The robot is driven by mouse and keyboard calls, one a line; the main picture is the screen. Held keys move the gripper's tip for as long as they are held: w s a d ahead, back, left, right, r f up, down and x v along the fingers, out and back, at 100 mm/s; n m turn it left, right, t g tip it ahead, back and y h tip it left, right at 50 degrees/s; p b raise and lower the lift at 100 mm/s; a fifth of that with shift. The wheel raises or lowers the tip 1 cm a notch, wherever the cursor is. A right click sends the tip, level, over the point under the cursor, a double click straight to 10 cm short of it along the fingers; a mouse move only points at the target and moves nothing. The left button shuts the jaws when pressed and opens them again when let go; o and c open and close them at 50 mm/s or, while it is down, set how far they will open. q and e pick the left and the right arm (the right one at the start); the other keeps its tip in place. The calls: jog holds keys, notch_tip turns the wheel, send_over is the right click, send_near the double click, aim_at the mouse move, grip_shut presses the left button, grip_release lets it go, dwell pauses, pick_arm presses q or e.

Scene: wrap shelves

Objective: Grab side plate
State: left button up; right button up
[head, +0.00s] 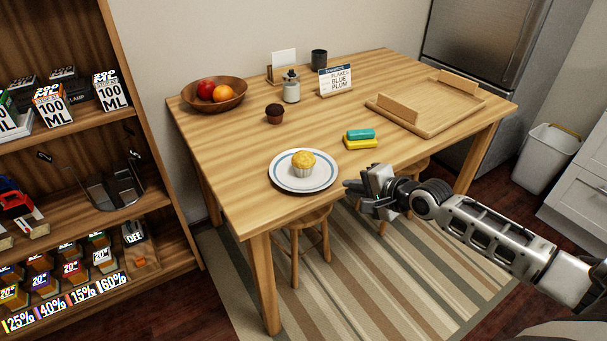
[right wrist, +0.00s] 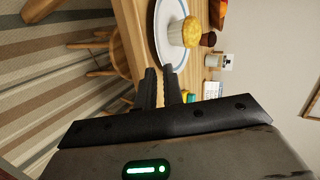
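The side plate (head: 283,179) is white with a blue ring and lies flat near the table's front edge. A yellow-topped muffin (head: 303,163) stands on it. My right gripper (head: 356,194) is just right of the plate, by the table's front edge. In the right wrist view its two fingers (right wrist: 161,88) are a small gap apart, with nothing seen held between them. The tips point at the near rim of the plate (right wrist: 163,38); I cannot tell whether they touch it. My left gripper is not in view.
Stools (head: 310,225) stand underneath. Stocked shelves (head: 150,190) are at left.

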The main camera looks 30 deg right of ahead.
aim_at(327, 184)
jog(key=b+x, duration=0.1)
jog(key=x, duration=0.7)
jog(key=shift+w+f+b, duration=0.1)
jog(key=shift+w+b, duration=0.05)
jog(key=shift+b, duration=0.2)
grip_shut()
jog(key=shift+d, duration=0.1)
